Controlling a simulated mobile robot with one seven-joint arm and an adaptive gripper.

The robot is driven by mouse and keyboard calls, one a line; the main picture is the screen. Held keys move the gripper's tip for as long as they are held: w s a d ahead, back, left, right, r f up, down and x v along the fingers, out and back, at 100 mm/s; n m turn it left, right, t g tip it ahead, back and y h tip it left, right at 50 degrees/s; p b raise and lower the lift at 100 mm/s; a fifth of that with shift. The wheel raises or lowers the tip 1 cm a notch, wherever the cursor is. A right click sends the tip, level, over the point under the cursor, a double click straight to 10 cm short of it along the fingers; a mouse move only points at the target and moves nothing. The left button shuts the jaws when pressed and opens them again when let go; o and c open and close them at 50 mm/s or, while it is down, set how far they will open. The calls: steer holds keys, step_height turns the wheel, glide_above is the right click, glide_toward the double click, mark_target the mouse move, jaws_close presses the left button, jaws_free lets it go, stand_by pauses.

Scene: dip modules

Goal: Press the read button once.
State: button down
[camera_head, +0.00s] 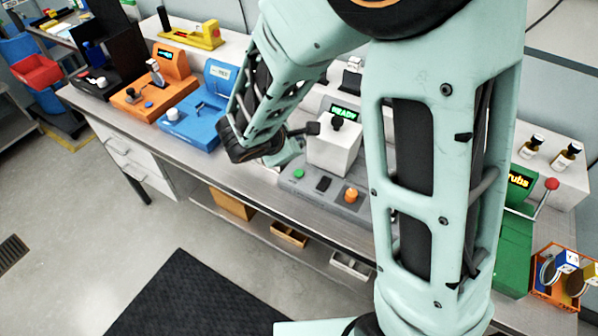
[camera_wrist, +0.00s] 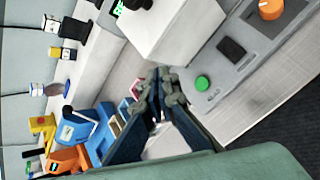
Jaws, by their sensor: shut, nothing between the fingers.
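A grey instrument (camera_head: 327,196) stands on the bench, with a white block (camera_head: 334,150) and a lit green display reading READY (camera_head: 344,112). Its front panel has a green button (camera_head: 299,174), a dark square (camera_head: 323,184) and an orange knob (camera_head: 351,195). The wrist view also shows the green button (camera_wrist: 202,83), the dark square (camera_wrist: 231,48) and the orange knob (camera_wrist: 270,9). Small label text beside the green button is not readable. My gripper (camera_wrist: 166,88) is shut and empty, its fingertips left of the green button and apart from it in the wrist view.
A blue device (camera_head: 196,115) and an orange device (camera_head: 153,97) stand further left on the bench. A green device with a red-knobbed lever (camera_head: 551,184) and an orange bin (camera_head: 545,297) stand at right. My arm hides the bench between.

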steer(key=b, duration=0.6)
glide_above(298, 175)
step_height(298, 175, down, 7)
steer(key=shift+f, duration=0.2)
steer(key=shift+f+b, duration=0.55)
steer(key=shift+f, duration=0.1)
stand_by(0.5)
steer(key=shift+f+b, duration=0.4)
steer(key=shift+b, duration=0.25)
steer(key=shift+f+b, duration=0.4)
steer(key=shift+b, duration=0.15)
stand_by(0.4)
steer(key=shift+r, duration=0.1)
steer(key=shift+r+p, duration=0.5)
steer(key=shift+r, duration=0.25)
